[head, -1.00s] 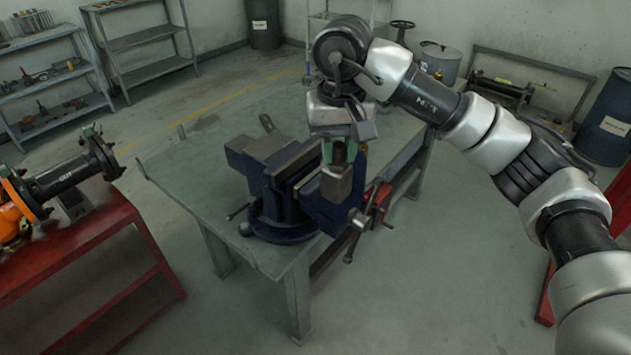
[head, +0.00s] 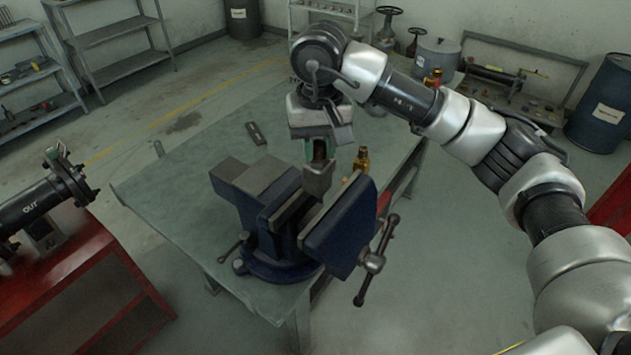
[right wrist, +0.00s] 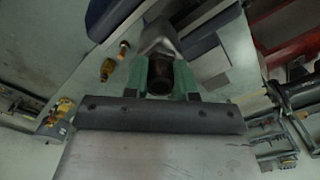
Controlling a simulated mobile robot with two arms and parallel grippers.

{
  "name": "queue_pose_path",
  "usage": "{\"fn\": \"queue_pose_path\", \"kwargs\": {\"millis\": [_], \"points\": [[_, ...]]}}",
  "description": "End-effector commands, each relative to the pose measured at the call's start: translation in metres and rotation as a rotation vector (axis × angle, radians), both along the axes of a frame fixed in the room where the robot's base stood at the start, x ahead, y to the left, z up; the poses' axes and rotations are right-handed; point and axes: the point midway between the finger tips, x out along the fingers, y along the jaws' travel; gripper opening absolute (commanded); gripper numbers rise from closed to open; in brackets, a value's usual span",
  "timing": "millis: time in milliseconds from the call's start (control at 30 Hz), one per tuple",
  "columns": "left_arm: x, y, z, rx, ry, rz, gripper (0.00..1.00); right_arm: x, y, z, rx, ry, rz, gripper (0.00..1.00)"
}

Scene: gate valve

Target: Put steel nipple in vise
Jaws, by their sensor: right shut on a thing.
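The blue vise (head: 340,232) stands on the green-grey workbench (head: 165,200). Its grey jaws are apart, with a gap between them. My right gripper (head: 319,152) points down over the far end of that gap. It is shut on the steel nipple (head: 318,180), a dark tube end above a wider grey lower part. The nipple's lower end is close to the jaws; I cannot tell whether it touches them. In the right wrist view, the green fingers (right wrist: 162,78) grip both sides of the dark, hollow nipple end (right wrist: 160,76). My left gripper is not in view.
A brass fitting (head: 362,160) stands on the bench behind the vise. A flat dark tool (head: 256,133) lies at the back left. The vise handle (head: 375,262) sticks out at the front right. A red stand (head: 90,285) with a black pipe is at left. The bench's left part is clear.

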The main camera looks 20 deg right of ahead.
Motion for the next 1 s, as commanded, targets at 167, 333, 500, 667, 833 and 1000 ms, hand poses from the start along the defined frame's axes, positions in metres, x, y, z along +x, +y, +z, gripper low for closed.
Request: {"fn": "queue_pose_path", "kwargs": {"millis": [167,333,500,667,833,1000], "points": [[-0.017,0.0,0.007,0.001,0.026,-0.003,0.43,-0.005,0.001,-0.035,-0.013,0.033,0.008,0.0],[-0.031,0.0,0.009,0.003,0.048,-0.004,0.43,-0.005,0.0,-0.047,-0.014,0.031,0.007,0.0],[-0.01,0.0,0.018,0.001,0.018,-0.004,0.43,-0.005,0.001,-0.068,-0.012,0.029,0.006,0.0],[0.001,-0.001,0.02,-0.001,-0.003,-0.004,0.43,-0.003,0.001,-0.074,-0.01,0.021,0.006,0.0],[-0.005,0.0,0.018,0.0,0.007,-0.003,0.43,-0.003,0.001,-0.075,-0.01,0.02,0.005,0.0],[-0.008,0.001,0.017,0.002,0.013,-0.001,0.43,-0.003,0.001,-0.076,-0.011,0.021,0.005,0.42]]}}
